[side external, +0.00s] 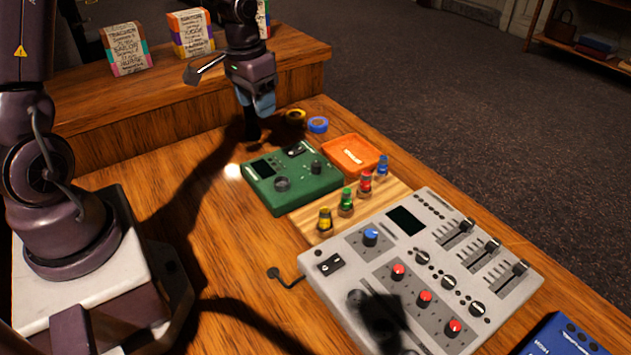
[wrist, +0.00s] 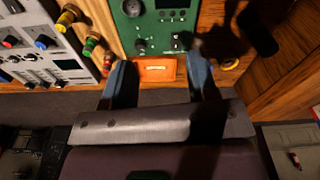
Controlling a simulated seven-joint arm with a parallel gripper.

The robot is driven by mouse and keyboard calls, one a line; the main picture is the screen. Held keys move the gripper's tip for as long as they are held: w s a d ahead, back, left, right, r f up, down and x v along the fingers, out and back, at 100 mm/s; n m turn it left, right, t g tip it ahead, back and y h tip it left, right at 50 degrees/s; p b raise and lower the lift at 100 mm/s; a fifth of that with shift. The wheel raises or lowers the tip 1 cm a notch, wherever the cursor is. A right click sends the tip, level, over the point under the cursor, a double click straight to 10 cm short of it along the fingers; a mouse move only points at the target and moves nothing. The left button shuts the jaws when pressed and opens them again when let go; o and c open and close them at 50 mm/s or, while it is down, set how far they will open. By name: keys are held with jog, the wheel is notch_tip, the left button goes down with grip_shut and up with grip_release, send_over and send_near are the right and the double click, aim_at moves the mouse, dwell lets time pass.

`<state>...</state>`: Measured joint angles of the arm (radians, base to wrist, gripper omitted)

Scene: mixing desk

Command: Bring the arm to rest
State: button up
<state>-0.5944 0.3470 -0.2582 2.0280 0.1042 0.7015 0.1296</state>
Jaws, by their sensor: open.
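My gripper (side external: 263,105) hangs above the far part of the wooden desk, behind the green box (side external: 290,185). It points down and is clear of the desk's devices. In the wrist view, its two blue fingers (wrist: 156,62) are spread apart with nothing held between them. The orange tray (wrist: 155,70) shows in the gap between them, lower down on the desk. In the side view, the tray (side external: 352,153) lies to the right of my gripper.
A grey mixer (side external: 415,225) fills the front right. Several coloured knobs stand on a wooden board (side external: 310,222). Yellow and blue tape rolls (side external: 318,125) lie near my gripper. A dark upright object (side external: 250,128) is just below it. Printed boxes (side external: 126,50) stand on the raised shelf.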

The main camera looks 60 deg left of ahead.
jog(key=s+d+r+m+t, duration=0.1)
jog(key=s+d+r+t, duration=0.3)
jog(key=s+d+r, duration=0.9)
notch_tip(320, 180, up, 2)
jog(key=shift+s+r+m+t, duration=0.1)
jog(key=shift+s+m+t, duration=0.2)
jog(key=shift+s, duration=0.65)
